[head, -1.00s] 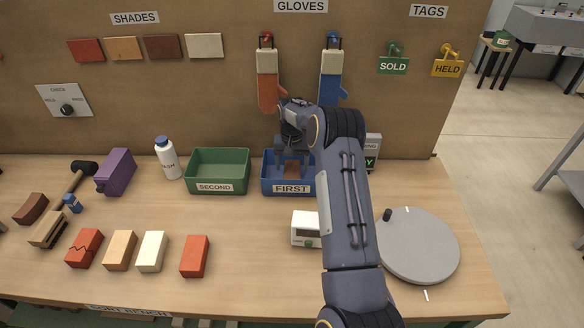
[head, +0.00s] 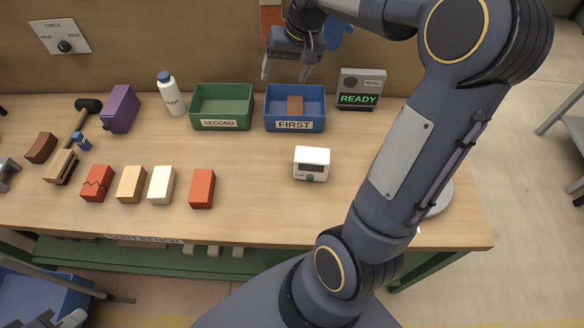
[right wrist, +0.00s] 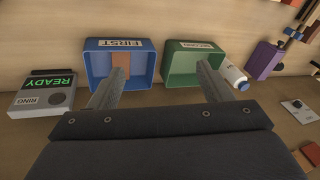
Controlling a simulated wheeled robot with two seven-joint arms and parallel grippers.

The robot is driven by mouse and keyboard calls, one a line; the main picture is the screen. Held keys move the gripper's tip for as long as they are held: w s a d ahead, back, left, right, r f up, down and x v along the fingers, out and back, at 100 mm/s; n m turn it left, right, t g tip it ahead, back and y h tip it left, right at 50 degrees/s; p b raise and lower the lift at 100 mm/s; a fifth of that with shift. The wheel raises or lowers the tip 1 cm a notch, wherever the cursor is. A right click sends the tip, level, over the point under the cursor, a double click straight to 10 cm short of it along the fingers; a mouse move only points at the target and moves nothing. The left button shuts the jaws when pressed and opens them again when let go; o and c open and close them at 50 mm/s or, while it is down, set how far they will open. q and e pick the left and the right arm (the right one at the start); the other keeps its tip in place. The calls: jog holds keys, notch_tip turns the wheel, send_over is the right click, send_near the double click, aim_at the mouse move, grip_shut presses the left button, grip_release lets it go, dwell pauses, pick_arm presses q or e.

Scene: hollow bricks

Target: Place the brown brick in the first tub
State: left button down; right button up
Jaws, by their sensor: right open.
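The blue tub labelled FIRST (head: 294,125) stands at the back of the bench. An orange-brown brick (head: 295,105) lies inside it; the brick also shows in the right wrist view (right wrist: 121,66). My right gripper (head: 285,74) is open and empty, raised above and behind the tub, apart from the brick. In the right wrist view, its two fingers (right wrist: 157,80) are wide apart with nothing between them. A darker brown brick (head: 41,148) lies at the far left of the bench. A grey part at the bottom left edge looks like my left gripper (head: 66,320), mostly cut off.
A green tub labelled SECOND (head: 221,124) stands left of the blue one. A RING box (head: 360,90) reading READY stands to its right. A white device (head: 311,164) sits in front. Several bricks, a white bottle (head: 170,94) and a purple box (head: 120,108) are further left.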

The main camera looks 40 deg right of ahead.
jog(key=s+a+f+n+t+y, duration=0.1)
jog(key=s+a+n, duration=0.1)
jog(key=s+a, duration=0.5)
jog(key=s+a+f+n+t+y, duration=0.1)
jog(key=s+a, duration=0.7)
jog(key=s, duration=0.6)
jog(key=shift+s+f+n, duration=0.2)
jog(key=shift+s+n, duration=0.05)
jog(key=shift+n, duration=0.15)
notch_tip(320, 180, down, 5)
jog(key=b, duration=0.5)
